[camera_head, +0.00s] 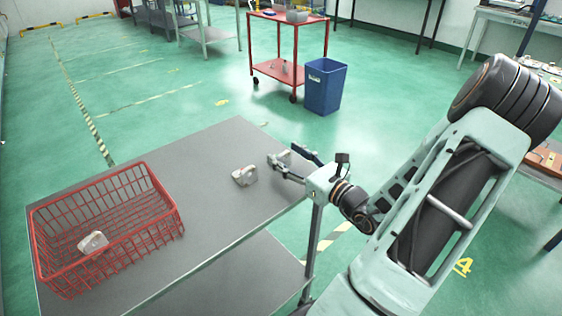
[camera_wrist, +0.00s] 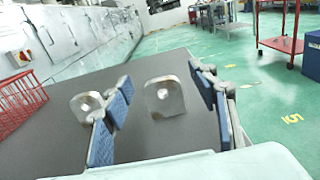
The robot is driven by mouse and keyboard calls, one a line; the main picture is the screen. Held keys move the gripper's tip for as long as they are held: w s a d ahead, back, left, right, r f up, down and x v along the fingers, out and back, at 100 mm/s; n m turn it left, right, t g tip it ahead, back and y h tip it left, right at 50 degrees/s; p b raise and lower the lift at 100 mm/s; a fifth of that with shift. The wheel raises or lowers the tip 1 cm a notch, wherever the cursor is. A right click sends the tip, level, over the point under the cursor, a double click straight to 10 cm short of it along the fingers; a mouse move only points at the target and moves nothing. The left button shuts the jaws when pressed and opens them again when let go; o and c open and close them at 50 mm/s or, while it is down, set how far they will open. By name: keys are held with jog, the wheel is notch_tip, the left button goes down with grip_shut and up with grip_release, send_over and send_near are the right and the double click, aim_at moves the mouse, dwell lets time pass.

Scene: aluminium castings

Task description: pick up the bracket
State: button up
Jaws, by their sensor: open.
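A pale metal bracket (camera_wrist: 164,96) with a round hole stands on the grey table, between and just beyond the fingertips of my gripper (camera_wrist: 160,80) in the wrist view. My gripper is open, blue pads apart, with nothing held. In the head view that bracket (camera_head: 279,158) is partly hidden by my gripper (camera_head: 284,160) near the table's right edge. A second bracket (camera_head: 244,176) stands to its left; in the wrist view this one (camera_wrist: 87,103) is outside the left finger. A third casting (camera_head: 93,242) lies in the red wire basket (camera_head: 160,222).
The grey table (camera_head: 205,215) has clear space between the basket and the brackets. A blue bin (camera_head: 325,86) and a red cart (camera_head: 290,74) stand on the green floor beyond the table. Part of the basket (camera_wrist: 20,98) shows at the wrist view's left.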

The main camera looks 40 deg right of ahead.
jog(key=shift+w, duration=0.6)
jog(key=c, duration=1.3)
jog(key=shift+c, duration=0.2)
